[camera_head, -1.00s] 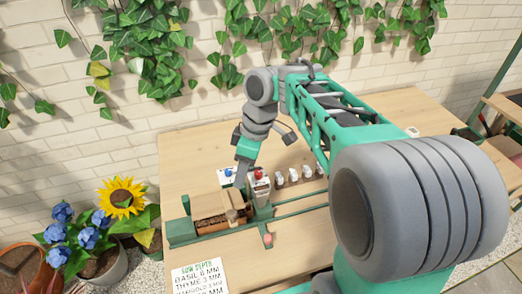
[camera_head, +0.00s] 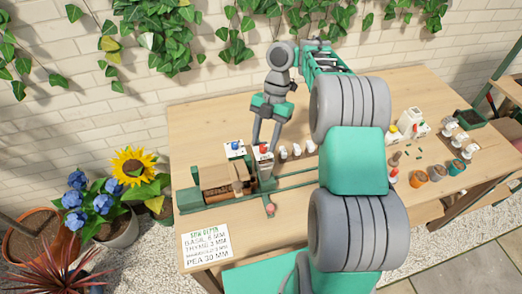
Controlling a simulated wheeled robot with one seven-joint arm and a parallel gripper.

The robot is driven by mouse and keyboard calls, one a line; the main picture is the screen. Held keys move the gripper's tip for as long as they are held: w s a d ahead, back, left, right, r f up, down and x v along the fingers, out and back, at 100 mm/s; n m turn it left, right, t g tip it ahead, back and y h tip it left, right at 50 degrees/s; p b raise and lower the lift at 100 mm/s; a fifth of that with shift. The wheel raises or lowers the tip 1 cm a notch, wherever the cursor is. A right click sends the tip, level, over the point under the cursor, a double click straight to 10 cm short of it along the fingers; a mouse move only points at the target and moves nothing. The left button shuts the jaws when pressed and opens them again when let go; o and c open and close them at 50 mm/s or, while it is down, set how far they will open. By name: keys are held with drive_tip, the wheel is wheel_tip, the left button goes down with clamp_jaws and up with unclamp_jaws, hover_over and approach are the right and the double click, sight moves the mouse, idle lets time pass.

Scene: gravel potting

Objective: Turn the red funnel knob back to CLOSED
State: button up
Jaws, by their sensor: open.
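The red funnel knob (camera_head: 263,149) sits on top of a white and grey funnel unit (camera_head: 265,165) on the wooden table, at the right end of the green-framed planter. My gripper (camera_head: 265,146) points down with its two grey fingers spread, one on each side of the red knob as seen from here. I cannot tell whether the fingers touch the knob. The knob's exact setting is too small to read. A second white unit with a blue knob (camera_head: 234,146) stands just to the left.
The planter trough (camera_head: 188,198) holds brown soil, and green rails (camera_head: 300,179) run right from it. Several small white items (camera_head: 297,150) stand close right of the funnel. A sowing depth card (camera_head: 206,246) lies at the front. Pots (camera_head: 418,174) stand at the right.

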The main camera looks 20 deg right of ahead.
drive_tip(key=shift+s+f, duration=0.1)
drive_tip(key=shift+f, duration=0.55)
drive_tip(key=shift+a+r, duration=0.1)
drive_tip(key=shift+a, duration=0.05)
drive_tip(key=shift+c, duration=0.2)
clamp_jaws()
